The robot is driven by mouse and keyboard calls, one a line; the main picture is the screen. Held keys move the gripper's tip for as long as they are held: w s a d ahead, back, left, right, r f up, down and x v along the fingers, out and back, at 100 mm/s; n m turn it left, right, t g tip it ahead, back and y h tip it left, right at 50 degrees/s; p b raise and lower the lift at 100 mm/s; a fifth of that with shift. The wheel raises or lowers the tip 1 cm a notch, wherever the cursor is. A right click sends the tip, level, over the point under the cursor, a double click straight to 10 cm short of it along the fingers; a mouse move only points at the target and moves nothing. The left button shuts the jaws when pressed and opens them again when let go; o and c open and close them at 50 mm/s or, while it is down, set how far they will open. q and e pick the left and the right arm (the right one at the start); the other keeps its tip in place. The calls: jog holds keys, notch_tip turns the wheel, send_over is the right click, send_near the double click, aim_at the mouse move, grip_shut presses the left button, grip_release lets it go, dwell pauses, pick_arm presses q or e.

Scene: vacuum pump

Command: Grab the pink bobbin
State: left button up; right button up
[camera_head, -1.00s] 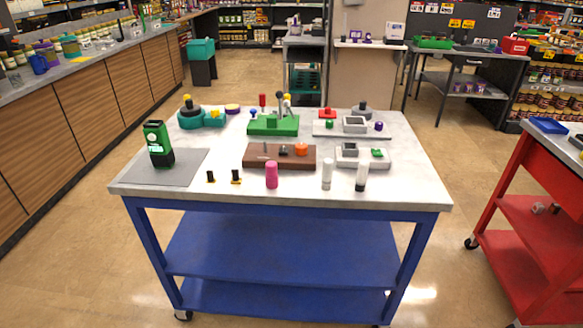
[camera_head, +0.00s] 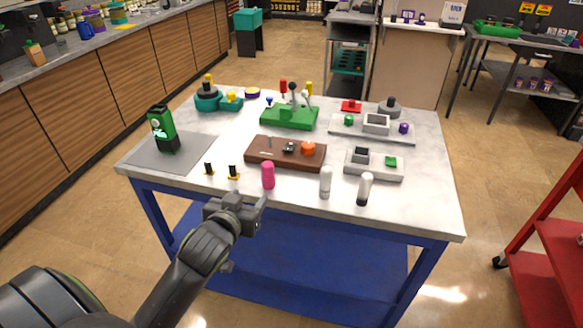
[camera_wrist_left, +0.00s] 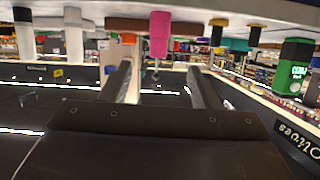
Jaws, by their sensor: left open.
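The pink bobbin (camera_head: 268,175) stands upright near the front edge of the table, in front of the brown block. In the left wrist view, which is upside down, the pink bobbin (camera_wrist_left: 160,34) appears ahead, between and beyond the two fingers. My left gripper (camera_head: 250,209) is open and empty, just short of the table's front edge and in front of the bobbin, not touching it. Its fingers (camera_wrist_left: 156,84) are spread apart in the wrist view. My right gripper is not in view.
The grey-white table (camera_head: 425,200) has a blue frame. Two small black-and-gold pieces (camera_head: 233,172) stand left of the bobbin; two white cylinders (camera_head: 326,183) stand right. The brown block (camera_head: 262,152) lies behind. A green device (camera_head: 162,130) stands on a grey mat (camera_head: 150,159).

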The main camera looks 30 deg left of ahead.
aim_at(266, 172)
pick_arm(q)
jog(key=x, duration=0.3)
jog(key=r+p+x, duration=0.1)
jog(key=x, duration=0.7)
jog(key=shift+w+d+r, duration=0.1)
jog(key=shift+w+r, duration=0.15)
jog(key=shift+w, duration=0.3)
jog(key=shift+w+p, duration=0.35)
jog(key=shift+p, duration=0.05)
jog(key=shift+a+p+x, duration=0.1)
jog(key=shift+p+x, duration=0.15)
jog(key=shift+x, duration=0.9)
jog(key=shift+a+p+x, duration=0.15)
jog(key=shift+p+x, duration=0.05)
jog(key=shift+x, duration=0.95)
jog(key=shift+s, duration=0.1)
jog(key=shift+c, duration=0.5)
jog(key=c, duration=1)
